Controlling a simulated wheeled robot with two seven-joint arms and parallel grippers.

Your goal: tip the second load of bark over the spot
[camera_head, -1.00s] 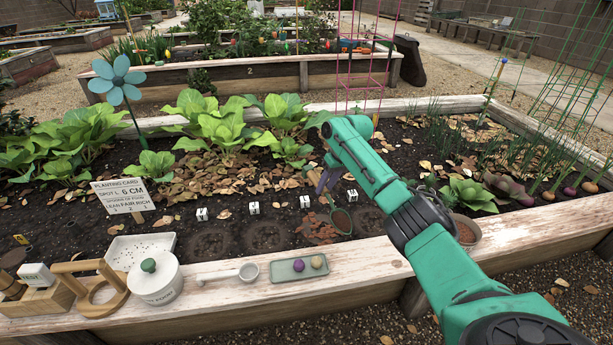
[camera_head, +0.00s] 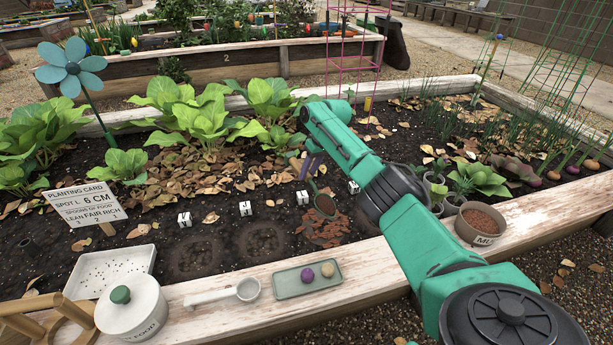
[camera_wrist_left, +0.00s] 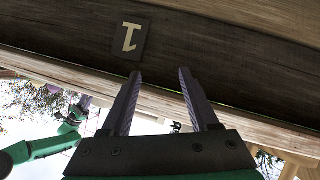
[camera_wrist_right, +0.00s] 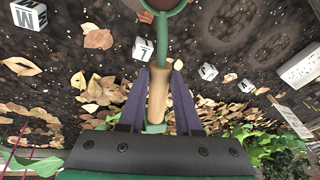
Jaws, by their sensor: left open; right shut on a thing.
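My right gripper (camera_wrist_right: 160,90) is shut on the wooden handle of a green scoop (camera_wrist_right: 158,100). In the head view the scoop's bowl (camera_head: 325,205) hangs at the far edge of a patch of reddish bark (camera_head: 326,230) on the soil, near the white cube marked L (camera_head: 302,198). The bowl looks reddish brown inside; how full it is I cannot tell. The L cube also shows in the right wrist view (camera_wrist_right: 142,48). A pot of bark (camera_head: 480,222) stands on the bed's front rim at right. My left gripper (camera_wrist_left: 160,100) is open and empty, facing the bed's wooden side.
A planting card (camera_head: 84,208) stands at left. Leafy plants (camera_head: 190,115) and a pink wire cage (camera_head: 350,50) are behind.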

